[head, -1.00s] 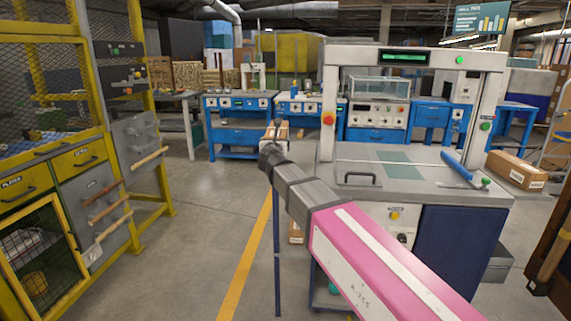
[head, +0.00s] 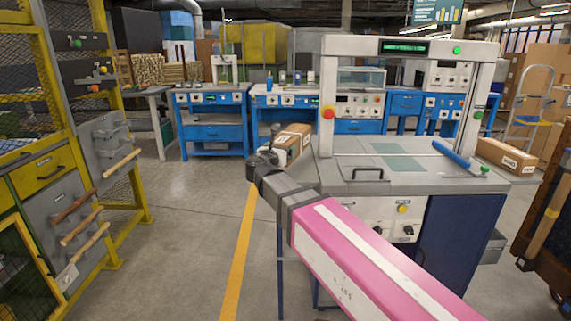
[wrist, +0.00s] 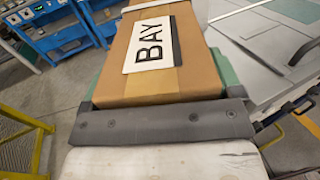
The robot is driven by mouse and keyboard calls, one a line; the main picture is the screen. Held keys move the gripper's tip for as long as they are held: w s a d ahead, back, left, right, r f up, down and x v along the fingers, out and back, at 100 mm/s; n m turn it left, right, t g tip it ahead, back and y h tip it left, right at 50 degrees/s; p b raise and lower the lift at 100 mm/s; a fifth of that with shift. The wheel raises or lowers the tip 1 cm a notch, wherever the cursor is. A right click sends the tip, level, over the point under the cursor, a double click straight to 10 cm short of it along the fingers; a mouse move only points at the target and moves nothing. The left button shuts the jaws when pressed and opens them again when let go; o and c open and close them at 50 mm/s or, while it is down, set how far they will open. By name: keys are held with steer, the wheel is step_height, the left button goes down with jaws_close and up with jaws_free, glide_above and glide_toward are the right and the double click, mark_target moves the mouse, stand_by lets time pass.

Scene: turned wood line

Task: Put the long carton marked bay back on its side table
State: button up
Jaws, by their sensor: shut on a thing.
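The long brown carton (wrist: 150,80) shows a white label reading BAY in the wrist view. In the head view the carton (head: 299,131) extends beyond my gripper (head: 262,160), left of the grey machine. My gripper is shut on the carton, with green pads (wrist: 229,70) at its sides. My pink arm hides part of the area below. A thin dark blue leg (head: 280,270) stands under the arm; I cannot tell whether it belongs to the side table, and no tabletop is clear there.
The grey machine (head: 400,177) with its white frame stands close on the right. Another labelled carton (head: 505,157) lies at its right. A yellow rack (head: 110,210) with wooden handles is on the left. Blue benches (head: 212,130) line the back. The floor between is clear.

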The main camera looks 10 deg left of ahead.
steer(key=w+f, duration=0.1)
steer(key=w, duration=0.1)
steer(key=w+f, duration=0.1)
steer(key=w, duration=0.1)
steer(key=w+f, duration=0.1)
steer(key=w, duration=0.1)
steer(key=shift+a+f, duration=0.15)
steer(key=shift+f, duration=2.15)
steer(key=shift+f, duration=0.1)
steer(key=o, duration=1.2)
steer(key=s, duration=0.4)
steer(key=s+a, duration=0.1)
steer(key=s, duration=0.7)
steer(key=shift+a, duration=0.4)
